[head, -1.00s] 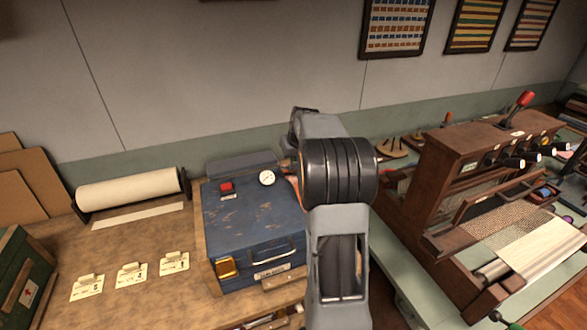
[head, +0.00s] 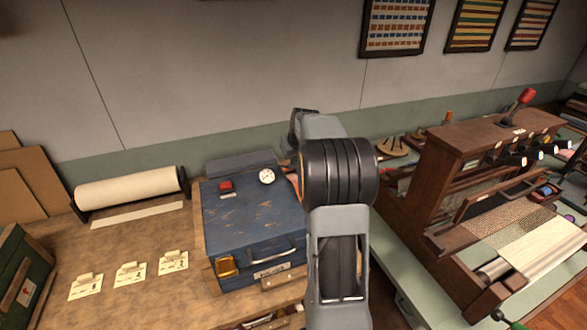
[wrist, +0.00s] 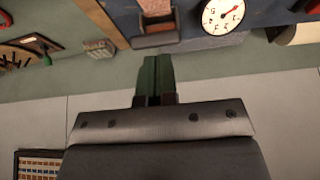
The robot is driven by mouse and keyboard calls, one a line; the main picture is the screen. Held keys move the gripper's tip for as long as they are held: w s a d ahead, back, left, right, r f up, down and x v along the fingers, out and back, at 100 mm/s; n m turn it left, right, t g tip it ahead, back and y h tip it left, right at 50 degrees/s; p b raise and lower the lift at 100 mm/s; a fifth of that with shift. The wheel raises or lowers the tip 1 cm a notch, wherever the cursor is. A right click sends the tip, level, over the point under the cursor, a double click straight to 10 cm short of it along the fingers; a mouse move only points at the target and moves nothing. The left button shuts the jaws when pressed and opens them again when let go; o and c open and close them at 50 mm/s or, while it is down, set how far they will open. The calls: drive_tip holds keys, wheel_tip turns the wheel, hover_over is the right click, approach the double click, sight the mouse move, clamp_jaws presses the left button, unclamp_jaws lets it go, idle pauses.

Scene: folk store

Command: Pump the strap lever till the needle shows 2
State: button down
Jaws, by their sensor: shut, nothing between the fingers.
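The blue strapping box (head: 235,215) stands on the wooden bench, with a red button and a front handle on it. Its white round gauge (head: 267,176) is at the back right of the lid. A reddish-brown part in a dark bracket (wrist: 157,32), possibly the strap lever, lies just beyond my fingertips. My gripper (wrist: 152,62) has green fingers pressed together, with nothing between them. Contact with the bracket is unclear. In the head view my arm hides the gripper.
A paper roll (head: 128,189) and several small cards (head: 130,273) lie left of the box. A green case (head: 24,265) is at the left edge. A wooden loom (head: 450,190) stands to the right. The wall is close behind the bench.

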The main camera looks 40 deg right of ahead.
drive_tip(key=shift+s+a+f+b, duration=0.1)
drive_tip(key=shift+s+f+b, duration=0.05)
drive_tip(key=shift+f+b, duration=0.8)
drive_tip(key=shift+s+f+b, duration=0.15)
drive_tip(key=shift+f+b, duration=0.55)
drive_tip(key=shift+f, duration=0.4)
wheel_tip(320, 180, up, 9)
drive_tip(key=p, duration=0.6)
drive_tip(key=shift+r, duration=0.1)
drive_tip(key=shift+r+p, duration=0.1)
drive_tip(key=shift+p, duration=0.25)
wheel_tip(320, 180, up, 2)
drive_tip(key=p, duration=0.4)
drive_tip(key=b, duration=0.2)
hover_over(295, 166)
drive_tip(key=w, duration=0.1)
drive_tip(key=f, duration=0.5)
drive_tip(key=shift+w+d+f, duration=0.1)
drive_tip(key=shift+d, duration=0.15)
drive_tip(key=shift+f, duration=0.55)
